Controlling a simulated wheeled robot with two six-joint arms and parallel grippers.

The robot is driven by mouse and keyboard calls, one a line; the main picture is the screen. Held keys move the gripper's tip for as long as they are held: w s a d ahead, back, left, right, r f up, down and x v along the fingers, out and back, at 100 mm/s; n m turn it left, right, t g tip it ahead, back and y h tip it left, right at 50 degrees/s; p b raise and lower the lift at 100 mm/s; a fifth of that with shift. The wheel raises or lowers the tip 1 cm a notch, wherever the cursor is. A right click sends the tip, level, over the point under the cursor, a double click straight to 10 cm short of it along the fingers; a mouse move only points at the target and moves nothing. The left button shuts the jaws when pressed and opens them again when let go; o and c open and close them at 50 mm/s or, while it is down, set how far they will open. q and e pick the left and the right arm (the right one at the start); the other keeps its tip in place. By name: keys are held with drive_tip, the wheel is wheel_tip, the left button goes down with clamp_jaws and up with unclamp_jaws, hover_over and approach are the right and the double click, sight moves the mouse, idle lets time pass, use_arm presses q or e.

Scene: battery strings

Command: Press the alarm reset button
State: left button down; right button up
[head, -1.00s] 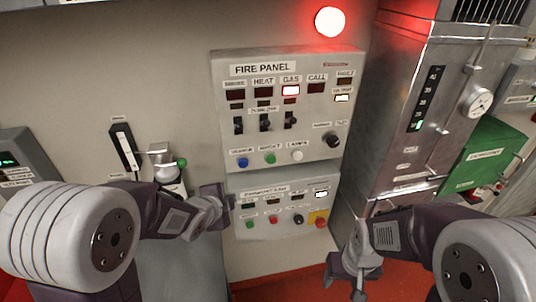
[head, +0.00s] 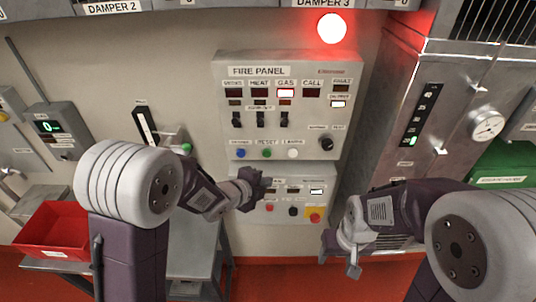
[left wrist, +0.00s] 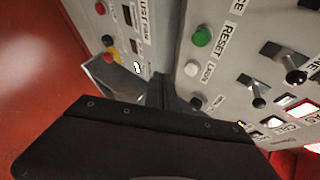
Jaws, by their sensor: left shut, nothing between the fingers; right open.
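The fire panel (head: 310,120) is on the wall, with a blue button (head: 240,153), a green button (head: 266,153) labelled RESET and a white button (head: 293,154) along its lower row. The green button (left wrist: 201,37) also shows large in the left wrist view, next to the white button (left wrist: 192,68). My left gripper (head: 260,184) is shut and empty, just below the green button in the head view. I cannot tell its exact gap to the panel. My right gripper (head: 350,258) is open and empty, low in front of the cabinet.
A lower panel (head: 278,215) with several buttons, one red on yellow (head: 315,217), sits under the fire panel, partly hidden by my left gripper. A red alarm lamp (head: 332,28) glows above. A metal cabinet (head: 385,150) stands right. A red bin (head: 55,232) is at left.

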use_arm(q)
drive_tip(key=p, duration=0.4)
approach(269, 156)
drive_tip(key=w+d+f, duration=0.2)
drive_tip(key=d+f, duration=0.1)
drive_tip(key=f, duration=0.1)
drive_tip(key=shift+w+d+r, duration=0.1)
drive_tip(key=shift+w, duration=0.2)
drive_tip(key=shift+w, duration=0.1)
idle(1.3)
drive_tip(key=shift+w, duration=0.3)
drive_tip(key=shift+w+r+p, duration=0.1)
drive_tip(key=shift+w+p, duration=0.3)
drive_tip(key=shift+w, duration=0.35)
idle(0.7)
